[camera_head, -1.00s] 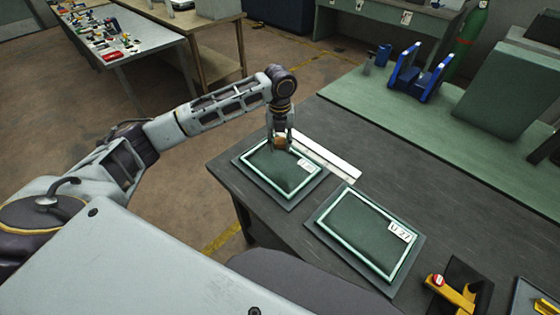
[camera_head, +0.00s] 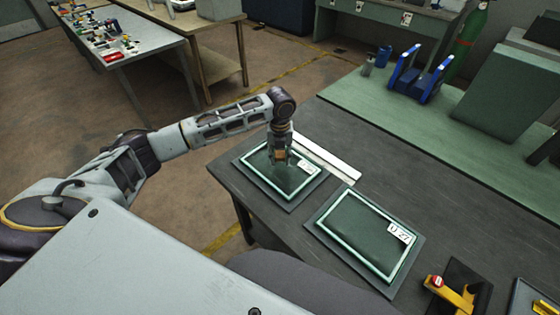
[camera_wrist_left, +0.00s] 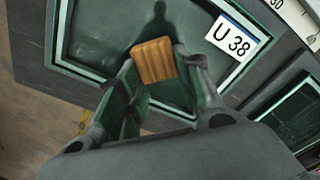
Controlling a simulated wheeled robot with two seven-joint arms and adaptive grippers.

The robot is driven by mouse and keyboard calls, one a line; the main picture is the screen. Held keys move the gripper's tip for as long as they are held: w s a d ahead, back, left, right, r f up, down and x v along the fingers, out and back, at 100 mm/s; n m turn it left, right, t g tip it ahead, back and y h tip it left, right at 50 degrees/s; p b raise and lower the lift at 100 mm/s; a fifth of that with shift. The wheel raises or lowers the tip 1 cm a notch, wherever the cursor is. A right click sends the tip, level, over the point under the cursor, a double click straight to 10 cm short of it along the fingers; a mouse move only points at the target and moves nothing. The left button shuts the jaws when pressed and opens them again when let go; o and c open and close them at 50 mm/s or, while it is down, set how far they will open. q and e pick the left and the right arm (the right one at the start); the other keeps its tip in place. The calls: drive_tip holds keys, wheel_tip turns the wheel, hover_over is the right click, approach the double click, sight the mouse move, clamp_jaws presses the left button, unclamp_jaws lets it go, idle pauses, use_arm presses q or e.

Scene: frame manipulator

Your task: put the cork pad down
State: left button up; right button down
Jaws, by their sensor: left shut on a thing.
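My left gripper (camera_head: 278,159) is over the far-left framed panel (camera_head: 297,184), with its fingers pointing down. It is shut on the cork pad (camera_head: 280,154), a small tan-orange block. In the left wrist view the cork pad (camera_wrist_left: 153,61) sits between the fingertips of the left gripper (camera_wrist_left: 150,75), above the dark panel face. That panel has a pale green rim and a label reading U 38 (camera_wrist_left: 233,39). I cannot tell whether the pad touches the panel. My right gripper is not in view.
A second framed panel (camera_head: 365,232), labelled U 27, lies to the right on the dark table (camera_head: 395,155). A white strip (camera_head: 330,160) lies behind the panels. A yellow tool (camera_head: 455,293) is at the front right. Blue holders (camera_head: 420,75) stand on the green mat (camera_head: 350,92).

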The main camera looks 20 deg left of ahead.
sight(280, 157)
use_arm(q)
drive_tip(key=shift+f, duration=1.55)
drive_tip(key=shift+f, duration=0.1)
drive_tip(key=o, duration=0.7)
drive_tip(key=shift+r+b, duration=0.5)
drive_tip(key=shift+r, duration=5.65)
